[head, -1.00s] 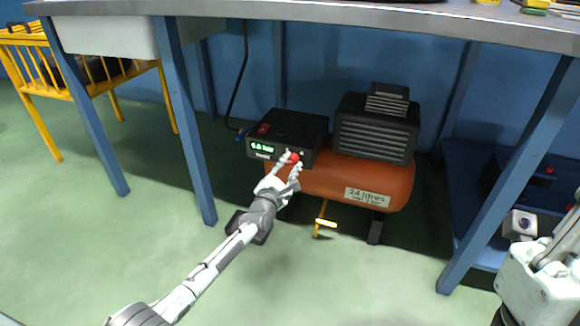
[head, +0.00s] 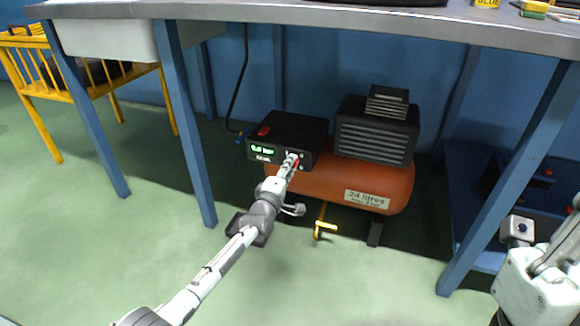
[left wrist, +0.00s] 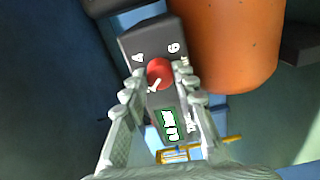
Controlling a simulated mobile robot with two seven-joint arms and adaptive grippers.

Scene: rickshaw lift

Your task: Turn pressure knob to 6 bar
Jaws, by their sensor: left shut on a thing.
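The pressure knob (left wrist: 160,72) is red with a white pointer mark, which points to the lower left in the left wrist view. The labels 4 and 6 are printed on the panel beyond it. My left gripper (left wrist: 161,70) is shut on the knob, one finger on each side. In the head view the left gripper (head: 292,158) reaches the front of the black control box (head: 300,128) and hides most of the knob. The box's green display (head: 262,149) is lit, but its first digit is too small to read surely.
The box sits beside the black motor housing (head: 376,130) on an orange tank (head: 350,183) under the workbench (head: 330,14). Blue bench legs (head: 185,125) stand on both sides. A yellow-handled part (head: 324,228) is below the tank. The green floor in front is clear.

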